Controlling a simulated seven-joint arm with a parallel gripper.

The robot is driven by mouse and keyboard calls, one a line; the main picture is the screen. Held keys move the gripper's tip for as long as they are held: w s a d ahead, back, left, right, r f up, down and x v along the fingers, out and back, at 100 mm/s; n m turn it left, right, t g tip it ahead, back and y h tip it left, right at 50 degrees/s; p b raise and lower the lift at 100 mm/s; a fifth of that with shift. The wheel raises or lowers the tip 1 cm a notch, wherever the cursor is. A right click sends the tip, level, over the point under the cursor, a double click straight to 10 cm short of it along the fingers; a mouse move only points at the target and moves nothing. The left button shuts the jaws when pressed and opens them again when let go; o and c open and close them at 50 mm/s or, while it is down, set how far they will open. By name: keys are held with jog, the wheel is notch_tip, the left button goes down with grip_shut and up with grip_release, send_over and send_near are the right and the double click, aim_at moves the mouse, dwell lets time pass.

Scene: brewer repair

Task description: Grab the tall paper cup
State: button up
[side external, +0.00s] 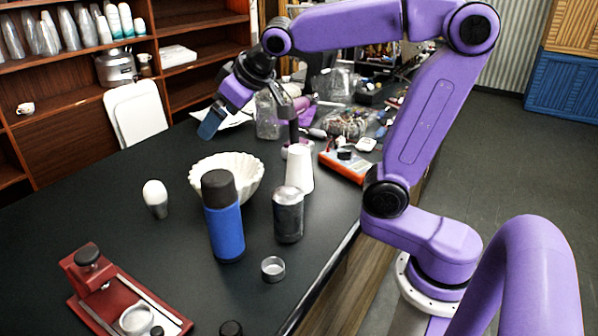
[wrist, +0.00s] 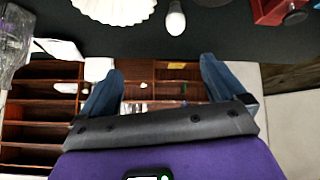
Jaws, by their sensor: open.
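A tall white paper cup (side external: 299,168) stands on the black table in the side external view. It looks narrower at the top. A dark and silver canister (side external: 288,215) in front hides its lower part. I cannot make the cup out in the wrist view. My gripper (side external: 211,121) is above the far side of the table, left of and higher than the cup, with its blue fingers tilted down to the left. In the wrist view my gripper (wrist: 160,72) is open, with nothing between the fingers.
A blue bottle (side external: 224,225), a white fluted bowl (side external: 252,178) and a white bulb (side external: 155,195) stand near the cup. A red device (side external: 85,275) is at front left. Clutter lies behind the cup. Shelves (side external: 65,110) stand beyond the table.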

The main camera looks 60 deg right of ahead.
jog(key=w+d+m+t+h, duration=0.2)
jog(key=w+d+m, duration=0.1)
jog(key=w+d, duration=0.25)
notch_tip(320, 180, up, 3)
jog(key=m+t+h, duration=0.5)
jog(key=t+h, duration=0.1)
jog(key=h, duration=0.1)
send_over(305, 159)
jog(key=v, duration=0.3)
notch_tip(305, 159, down, 22)
jog(key=shift+w+r, duration=0.1)
jog(key=shift+w, duration=0.1)
jog(key=shift+w+d+f, duration=0.2)
jog(key=shift+w+d, duration=0.05)
jog(key=shift+w, duration=0.1)
jog(key=shift+x, duration=3.35)
jog(key=shift+f, duration=0.1)
jog(key=c, duration=1.3)
